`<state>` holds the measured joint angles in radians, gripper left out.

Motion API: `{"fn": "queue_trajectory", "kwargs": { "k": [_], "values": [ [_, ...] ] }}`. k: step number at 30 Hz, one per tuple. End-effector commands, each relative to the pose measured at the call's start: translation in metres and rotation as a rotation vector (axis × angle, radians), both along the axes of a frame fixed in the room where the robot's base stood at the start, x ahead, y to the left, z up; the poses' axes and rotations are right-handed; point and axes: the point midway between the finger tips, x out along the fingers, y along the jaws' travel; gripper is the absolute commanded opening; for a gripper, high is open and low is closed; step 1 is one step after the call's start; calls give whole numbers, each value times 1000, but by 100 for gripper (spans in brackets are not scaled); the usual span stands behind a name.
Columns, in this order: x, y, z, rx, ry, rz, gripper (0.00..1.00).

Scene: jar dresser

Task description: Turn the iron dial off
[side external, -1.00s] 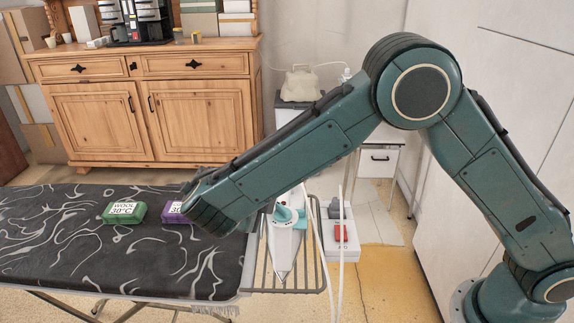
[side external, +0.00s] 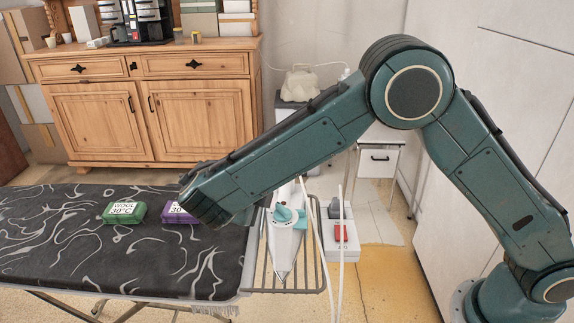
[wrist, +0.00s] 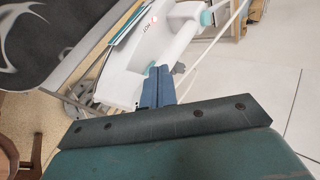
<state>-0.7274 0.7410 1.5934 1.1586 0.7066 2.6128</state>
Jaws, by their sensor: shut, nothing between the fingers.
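The white iron (side external: 276,245) rests on the wire rack at the right end of the ironing board, with its teal dial (side external: 284,213) on its upper side. In the wrist view the white iron body (wrist: 138,62) lies just beyond my gripper (wrist: 158,72). My gripper's two blue fingers are shut together with nothing between them, and their tips overlap the iron in the picture. I cannot tell whether they touch it. In the side view my forearm hides the gripper. The dial's setting is too small to read.
The black patterned ironing board (side external: 60,240) carries a green box (side external: 124,212) and a purple box (side external: 178,210). A grey stand with a red switch (side external: 341,233) is right of the iron. White cords (side external: 340,265) hang near it. A wooden dresser (side external: 170,115) stands behind.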

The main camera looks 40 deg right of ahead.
Motion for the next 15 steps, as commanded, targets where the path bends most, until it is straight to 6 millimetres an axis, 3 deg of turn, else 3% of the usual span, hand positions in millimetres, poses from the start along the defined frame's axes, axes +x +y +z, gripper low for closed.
{"fn": "queue_trajectory", "kwargs": {
  "k": [15],
  "values": [
    [-17,40,40,1,-1,1,0]
  ]
}}
